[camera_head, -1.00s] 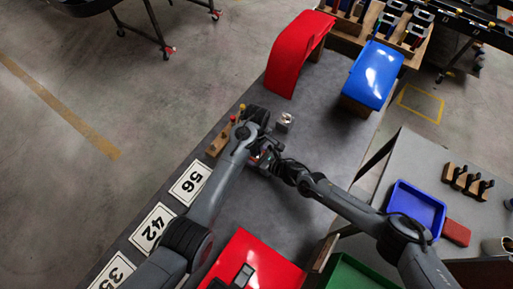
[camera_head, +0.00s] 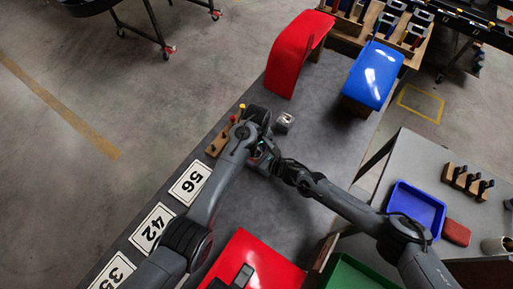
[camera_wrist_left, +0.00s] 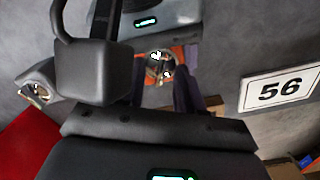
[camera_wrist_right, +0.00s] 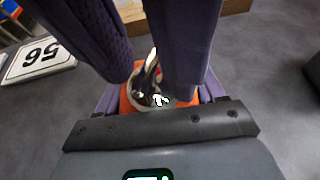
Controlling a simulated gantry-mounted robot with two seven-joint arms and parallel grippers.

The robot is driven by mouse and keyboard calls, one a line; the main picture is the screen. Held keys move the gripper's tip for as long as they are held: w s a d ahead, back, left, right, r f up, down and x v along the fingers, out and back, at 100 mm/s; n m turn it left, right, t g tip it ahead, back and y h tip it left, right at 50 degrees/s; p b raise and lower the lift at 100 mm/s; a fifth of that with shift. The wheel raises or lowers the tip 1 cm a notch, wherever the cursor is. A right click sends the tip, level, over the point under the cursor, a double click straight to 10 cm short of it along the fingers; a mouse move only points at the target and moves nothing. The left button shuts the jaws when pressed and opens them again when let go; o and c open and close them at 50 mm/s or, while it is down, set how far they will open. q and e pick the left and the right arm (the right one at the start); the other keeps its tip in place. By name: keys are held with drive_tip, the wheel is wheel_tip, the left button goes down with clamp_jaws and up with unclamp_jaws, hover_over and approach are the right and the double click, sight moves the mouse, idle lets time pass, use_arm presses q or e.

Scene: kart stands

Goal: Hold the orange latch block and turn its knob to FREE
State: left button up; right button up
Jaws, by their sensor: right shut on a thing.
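The orange latch block (camera_wrist_right: 126,103) is between the fingers of my right gripper (camera_wrist_right: 160,98), which is shut on it. Its round silver knob (camera_wrist_right: 152,88) faces up toward both wrist cameras, with white marks on its face. My left gripper (camera_wrist_left: 162,70) reaches over the block, one purple finger on each side of the knob (camera_wrist_left: 158,62). A gap shows between these fingers, so it looks open; contact with the knob is unclear. In the head view both grippers meet over the grey table, and the arms hide the block. The knob's setting cannot be read.
A wooden stand (camera_head: 219,144) with coloured pegs and number cards (camera_head: 190,184) line the table's left edge. A small silver piece (camera_head: 284,122) lies just beyond the grippers. Red (camera_head: 293,55) and blue (camera_head: 372,75) panels stand at the far end; a red panel (camera_head: 262,262) lies nearer.

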use_arm(q)
wheel_tip(320, 180, up, 12)
idle(0.7)
idle(0.4)
drive_tip(key=shift+w+a, duration=0.1)
wheel_tip(320, 180, down, 12)
drive_tip(key=shift+f, duration=0.1)
idle(0.6)
clamp_jaws()
